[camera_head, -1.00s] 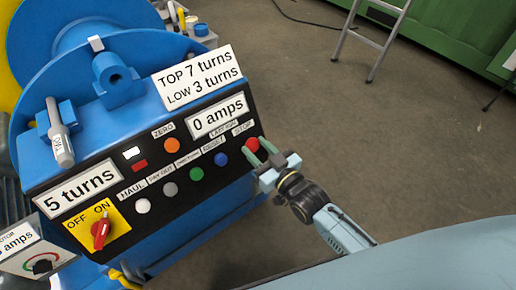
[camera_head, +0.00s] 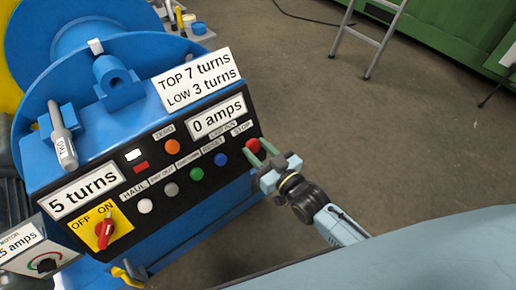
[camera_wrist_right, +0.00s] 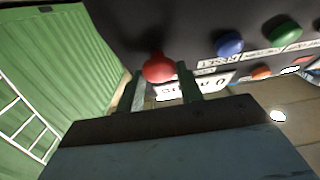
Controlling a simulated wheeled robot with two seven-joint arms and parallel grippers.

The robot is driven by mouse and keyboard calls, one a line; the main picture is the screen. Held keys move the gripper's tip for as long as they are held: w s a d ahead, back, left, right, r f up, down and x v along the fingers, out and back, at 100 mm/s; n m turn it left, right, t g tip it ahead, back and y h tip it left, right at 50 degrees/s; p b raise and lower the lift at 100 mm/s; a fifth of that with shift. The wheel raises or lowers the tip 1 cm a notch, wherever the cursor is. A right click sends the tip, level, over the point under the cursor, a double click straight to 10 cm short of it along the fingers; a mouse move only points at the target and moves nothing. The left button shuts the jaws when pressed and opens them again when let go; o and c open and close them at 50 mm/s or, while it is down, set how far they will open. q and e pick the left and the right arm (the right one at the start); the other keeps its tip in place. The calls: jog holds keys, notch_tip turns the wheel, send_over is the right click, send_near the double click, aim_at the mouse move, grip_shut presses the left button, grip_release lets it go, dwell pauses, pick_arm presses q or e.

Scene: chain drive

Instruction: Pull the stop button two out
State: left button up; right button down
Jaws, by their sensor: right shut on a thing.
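The red stop button (camera_head: 252,146) sits at the right end of the black control panel (camera_head: 222,172), under a label reading STOP. My right gripper (camera_head: 260,153) reaches it from the lower right, with its two green fingers around it. In the right wrist view the round red button (camera_wrist_right: 158,69) sits between the two fingertips, which are shut on it. How far the button stands out from the panel is hard to tell. My left gripper is not in view.
Blue (camera_head: 221,159), green (camera_head: 196,174), grey (camera_head: 170,189) and white (camera_head: 145,206) buttons run left along the panel. A red OFF/ON switch (camera_head: 105,231) is at lower left.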

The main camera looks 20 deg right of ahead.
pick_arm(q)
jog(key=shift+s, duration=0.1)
pick_arm(e)
jog(key=c, duration=0.9)
grip_release()
jog(key=shift+s, duration=0.15)
jog(key=shift+c, duration=0.2)
jog(key=shift+s+d, duration=0.15)
jog(key=shift+s, duration=0.1)
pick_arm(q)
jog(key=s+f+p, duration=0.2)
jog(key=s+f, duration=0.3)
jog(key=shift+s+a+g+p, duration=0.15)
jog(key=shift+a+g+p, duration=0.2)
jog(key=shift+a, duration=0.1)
pick_arm(e)
jog(key=v, duration=1.3)
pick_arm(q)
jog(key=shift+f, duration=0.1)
pick_arm(e)
jog(key=shift+r, duration=0.1)
